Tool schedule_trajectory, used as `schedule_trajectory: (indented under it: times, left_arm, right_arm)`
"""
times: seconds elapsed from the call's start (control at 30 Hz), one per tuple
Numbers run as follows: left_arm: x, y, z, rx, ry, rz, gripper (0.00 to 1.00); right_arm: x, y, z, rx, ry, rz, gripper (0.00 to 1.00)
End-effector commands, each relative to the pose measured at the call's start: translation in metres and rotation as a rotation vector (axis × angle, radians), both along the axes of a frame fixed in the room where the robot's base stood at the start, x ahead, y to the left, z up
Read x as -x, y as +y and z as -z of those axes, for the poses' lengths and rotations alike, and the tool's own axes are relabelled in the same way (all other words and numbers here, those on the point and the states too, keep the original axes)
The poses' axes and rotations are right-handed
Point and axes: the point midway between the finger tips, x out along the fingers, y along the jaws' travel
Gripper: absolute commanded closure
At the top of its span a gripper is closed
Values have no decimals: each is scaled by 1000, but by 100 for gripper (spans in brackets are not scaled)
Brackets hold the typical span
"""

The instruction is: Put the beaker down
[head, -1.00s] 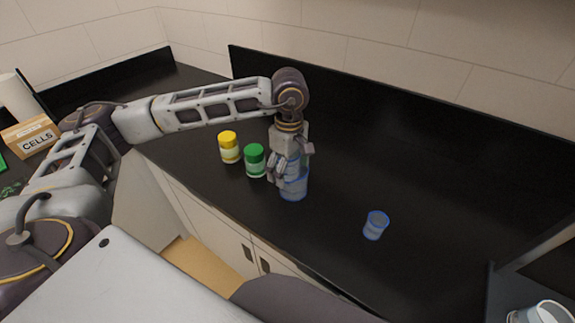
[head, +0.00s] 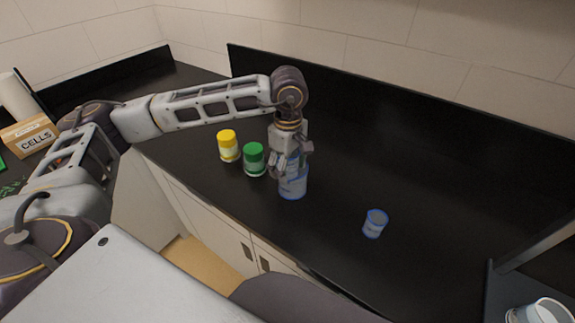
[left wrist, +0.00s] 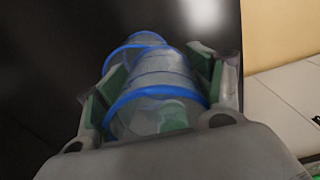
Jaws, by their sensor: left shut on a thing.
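A clear blue-rimmed beaker (head: 293,187) stands upright at the black counter, under my left gripper (head: 290,170). The left gripper points down and is shut on the beaker. In the left wrist view the beaker (left wrist: 155,95) lies between the two green-padded fingers, with its blue rim near the palm. Its base looks to be at the counter top, but I cannot tell whether it touches. The fingers hide part of its upper wall. My right gripper is not in view.
A green-capped jar (head: 254,160) and a yellow-capped jar (head: 228,146) stand just left of the beaker. The black counter (head: 430,170) is clear behind and right. A CELLS box (head: 30,135) is far left.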

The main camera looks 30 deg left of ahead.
Motion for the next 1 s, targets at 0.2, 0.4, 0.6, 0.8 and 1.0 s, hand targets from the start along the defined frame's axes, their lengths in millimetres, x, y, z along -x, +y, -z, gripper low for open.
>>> schedule_trajectory:
  times: [0.2,0.4,0.6,0.8,1.0]
  left_arm:
    - [-1,0,-12,1,-4,-1,56]
    - [-1,-1,-35,1,-4,0,56]
    - [-1,-1,-66,1,-3,1,56]
    - [-1,0,-89,-1,-2,0,56]
    - [0,0,-99,0,-1,0,56]
  right_arm:
    - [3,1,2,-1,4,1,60]
    - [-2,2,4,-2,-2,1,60]
    - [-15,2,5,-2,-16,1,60]
    - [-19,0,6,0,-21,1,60]
    - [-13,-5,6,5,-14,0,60]
